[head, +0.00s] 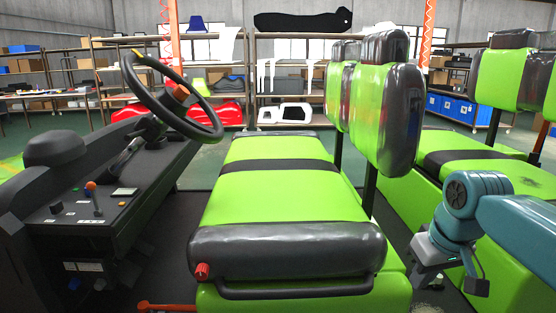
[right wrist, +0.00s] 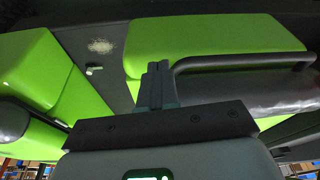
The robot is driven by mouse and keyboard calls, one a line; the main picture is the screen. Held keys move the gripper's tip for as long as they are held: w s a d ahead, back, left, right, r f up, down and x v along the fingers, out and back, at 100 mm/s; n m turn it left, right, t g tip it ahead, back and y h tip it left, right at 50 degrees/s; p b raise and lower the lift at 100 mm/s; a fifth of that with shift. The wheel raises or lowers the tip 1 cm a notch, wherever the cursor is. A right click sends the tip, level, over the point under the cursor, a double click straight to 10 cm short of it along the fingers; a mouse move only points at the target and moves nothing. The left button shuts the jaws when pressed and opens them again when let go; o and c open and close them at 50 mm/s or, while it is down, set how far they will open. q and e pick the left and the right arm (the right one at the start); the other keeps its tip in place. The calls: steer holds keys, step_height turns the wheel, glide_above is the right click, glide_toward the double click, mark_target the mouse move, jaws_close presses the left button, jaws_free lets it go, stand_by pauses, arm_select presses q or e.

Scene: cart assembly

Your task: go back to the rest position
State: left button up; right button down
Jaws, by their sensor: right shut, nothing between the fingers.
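My right gripper (head: 424,278) is at the lower right of the head view, beside the near green seat (head: 290,190) of the cart. In the right wrist view its two fingers (right wrist: 157,78) are together with nothing between them. A green seat with a dark bar also shows past the fingers in the wrist view (right wrist: 205,45), close to them; I cannot tell whether they touch it. My left gripper is not in view.
The dash (head: 95,200) with the steering wheel (head: 172,95) stands left of the seat. Upright backrests (head: 385,120) rise behind it. More green seats (head: 470,155) are at the right. Shelves (head: 290,85) and blue bins (head: 455,107) stand farther back.

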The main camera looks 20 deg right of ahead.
steer(key=w+a+f+y, duration=0.1)
steer(key=w+a+f, duration=0.25)
steer(key=f, duration=0.45)
steer(key=w+a+f+y, duration=0.1)
steer(key=w+a+f, duration=0.1)
steer(key=a+f, duration=0.5)
steer(key=s+a+f+g+y, duration=0.15)
steer(key=a+f, duration=0.25)
steer(key=f, duration=0.5)
steer(key=s+a+f, duration=0.3)
steer(key=f, duration=0.6)
steer(key=s+a+f+m+g, duration=0.1)
steer(key=s+a+f, duration=0.3)
steer(key=s+f, duration=0.3)
steer(key=s+a+f+g, duration=0.1)
steer(key=s+a+f, duration=0.4)
steer(key=s, duration=0.3)
step_height(320, 180, up, 17)
steer(key=p, duration=1.7)
steer(key=shift+d+t+y, duration=0.2)
steer(key=shift+t+y, duration=0.15)
